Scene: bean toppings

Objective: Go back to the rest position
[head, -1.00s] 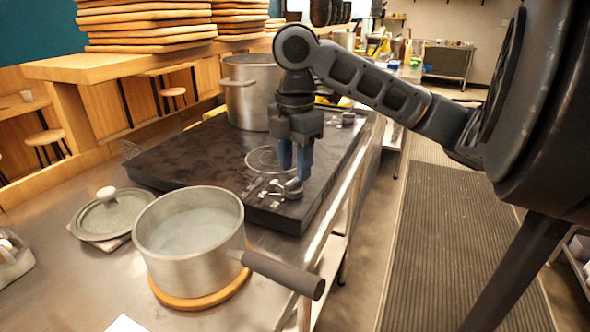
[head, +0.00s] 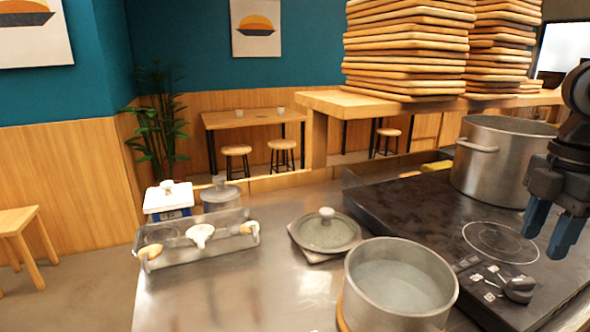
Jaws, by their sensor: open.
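My gripper (head: 549,236) hangs at the right edge of the head view, fingers pointing down. Its two blue fingers are apart with nothing between them. It is above the right part of the black cooktop (head: 415,215), near the control knob (head: 519,289). The rest of my arm is mostly out of the picture. A saucepan (head: 400,312) with cloudy liquid stands on a wooden trivet at the front, left of the gripper and apart from it. Its handle is out of view.
A large steel pot (head: 497,165) stands on the cooktop behind the gripper. A clear tray (head: 195,247) with utensils, a white container (head: 168,200) and a grey jar (head: 221,193) are at left. Stacked boards (head: 408,50) sit on the shelf.

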